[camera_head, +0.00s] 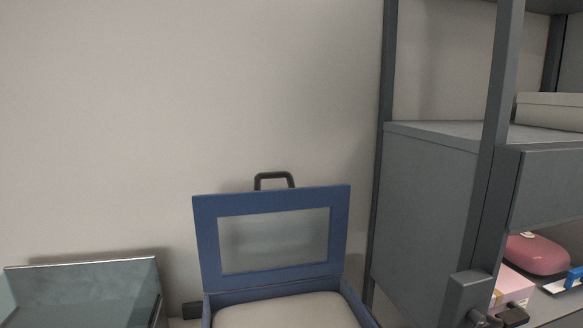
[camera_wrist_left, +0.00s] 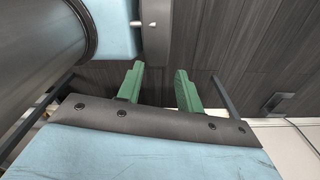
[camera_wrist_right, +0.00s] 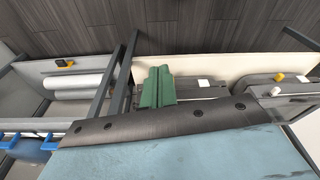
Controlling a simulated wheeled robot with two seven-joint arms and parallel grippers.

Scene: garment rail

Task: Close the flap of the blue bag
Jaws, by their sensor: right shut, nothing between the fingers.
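The blue bag (camera_head: 206,240) stands against the wall at the bottom middle of the head view. Its flap (camera_head: 340,220), a blue frame around a clear panel, is raised and open. A grey-white padded surface (camera_head: 285,312) shows inside the bag, and its lower part is cut off by the picture edge. A black handle (camera_head: 274,176) shows above the flap's top edge. My left gripper (camera_wrist_left: 158,72) has its green fingers apart with nothing between them. My right gripper (camera_wrist_right: 158,78) has its green fingers together and empty. Neither gripper shows in the head view, and the bag is not clearly seen in the wrist views.
A grey shelf unit (camera_head: 425,195) with upright posts stands close to the right of the bag. It holds a pink rounded case (camera_head: 537,254) and a pale box (camera_head: 550,110). A glass-sided box (camera_head: 85,290) is at the lower left. The wall above the flap is clear.

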